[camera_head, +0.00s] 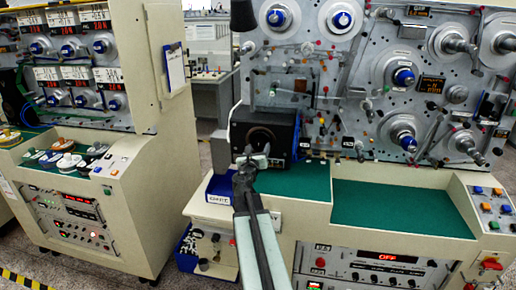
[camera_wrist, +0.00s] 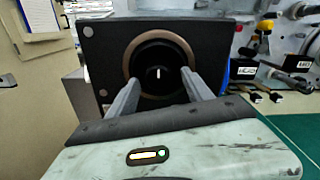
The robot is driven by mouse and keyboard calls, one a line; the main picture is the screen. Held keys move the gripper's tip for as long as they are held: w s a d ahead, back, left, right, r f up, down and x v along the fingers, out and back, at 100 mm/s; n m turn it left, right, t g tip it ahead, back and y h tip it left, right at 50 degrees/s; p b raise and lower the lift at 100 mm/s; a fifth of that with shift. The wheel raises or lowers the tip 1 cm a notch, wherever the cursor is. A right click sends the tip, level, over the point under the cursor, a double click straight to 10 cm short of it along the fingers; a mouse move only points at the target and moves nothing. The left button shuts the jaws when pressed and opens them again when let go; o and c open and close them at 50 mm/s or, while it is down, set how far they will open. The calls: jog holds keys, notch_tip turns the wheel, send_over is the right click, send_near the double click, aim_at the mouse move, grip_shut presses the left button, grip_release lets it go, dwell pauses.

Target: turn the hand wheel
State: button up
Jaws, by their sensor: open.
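The hand wheel (camera_wrist: 159,66) shows in the wrist view as a dark round part with a bronze ring and a small white mark at its centre. It sits on the front of a black box (camera_wrist: 97,50). In the head view the black box (camera_head: 281,122) stands on the green work surface, and the wheel is partly behind my gripper (camera_head: 252,160). My gripper is open, and in the wrist view its two fingers (camera_wrist: 160,92) point at the wheel, one toward each side of its lower part. I cannot tell whether they touch it.
A metal panel (camera_head: 362,130) with several spindles and blue knobs rises behind the box and to the right. Green mat (camera_head: 395,208) lies clear at right. A blue bin (camera_head: 222,188) is left of my arm. Another cream machine (camera_head: 130,170) stands at left.

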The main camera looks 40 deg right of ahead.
jog(key=shift+w+d, duration=0.3)
jog(key=shift+w, duration=0.05)
jog(key=shift+s, duration=0.1)
jog(key=c, duration=1.3)
jog(key=shift+s, duration=0.1)
jog(key=shift+m, duration=0.5)
jog(key=m, duration=1.4)
jog(key=shift+m, duration=0.4)
jog(key=m, duration=0.5)
